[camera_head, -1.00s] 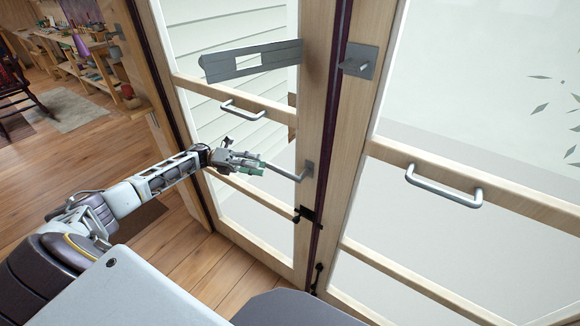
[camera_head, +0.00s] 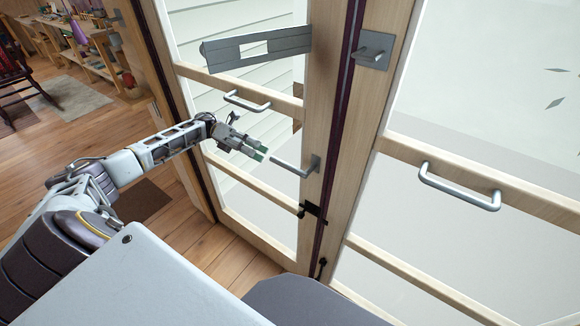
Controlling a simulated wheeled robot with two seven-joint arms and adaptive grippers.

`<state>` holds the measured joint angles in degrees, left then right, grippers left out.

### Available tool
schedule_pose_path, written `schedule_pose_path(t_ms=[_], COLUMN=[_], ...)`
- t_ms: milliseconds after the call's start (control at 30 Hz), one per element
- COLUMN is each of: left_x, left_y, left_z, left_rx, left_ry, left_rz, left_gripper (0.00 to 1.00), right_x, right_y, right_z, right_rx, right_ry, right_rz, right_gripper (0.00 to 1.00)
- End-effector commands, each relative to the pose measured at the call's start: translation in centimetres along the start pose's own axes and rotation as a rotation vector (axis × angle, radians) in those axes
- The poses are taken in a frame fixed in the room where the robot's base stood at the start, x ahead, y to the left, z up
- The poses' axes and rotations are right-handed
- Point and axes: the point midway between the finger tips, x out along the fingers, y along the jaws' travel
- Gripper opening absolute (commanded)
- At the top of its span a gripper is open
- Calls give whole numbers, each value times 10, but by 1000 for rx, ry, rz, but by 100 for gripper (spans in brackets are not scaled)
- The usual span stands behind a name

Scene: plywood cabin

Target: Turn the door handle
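The door handle is a grey lever (camera_head: 290,168) on the wooden glazed door at the middle of the head view. It points left from a small plate (camera_head: 314,165) on the door's right stile and looks about level. My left gripper (camera_head: 261,154) is just left of the lever's free end, with its green-tipped fingers pointing at it. The fingers look close together, with nothing seen between them. A small gap seems to show between fingertips and lever; the depth is hard to judge. My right gripper is out of view.
A pull bar (camera_head: 247,103) is above the lever on the same door. A grey slotted plate (camera_head: 256,50) is higher up. A second glazed door with a pull bar (camera_head: 459,186) and a latch (camera_head: 372,50) stands right. Wooden floor (camera_head: 190,245) lies open left.

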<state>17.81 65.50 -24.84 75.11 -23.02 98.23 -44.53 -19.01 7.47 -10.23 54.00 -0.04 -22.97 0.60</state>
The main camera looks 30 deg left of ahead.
Motion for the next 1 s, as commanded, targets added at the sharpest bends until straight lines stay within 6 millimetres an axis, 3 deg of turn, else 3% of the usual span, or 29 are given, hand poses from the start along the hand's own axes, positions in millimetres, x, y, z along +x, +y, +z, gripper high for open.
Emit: schedule_pose_path(t_ms=[267, 1000], left_x=[25, 117], left_y=[-1, -1], left_z=[0, 0], left_rx=[0, 0], left_ry=[1, 0], left_rz=[-2, 0], left_gripper=[37, 37], right_x=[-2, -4], right_y=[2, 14], right_z=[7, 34], right_rx=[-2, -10], right_ry=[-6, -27], right_rz=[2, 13], right_gripper=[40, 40])
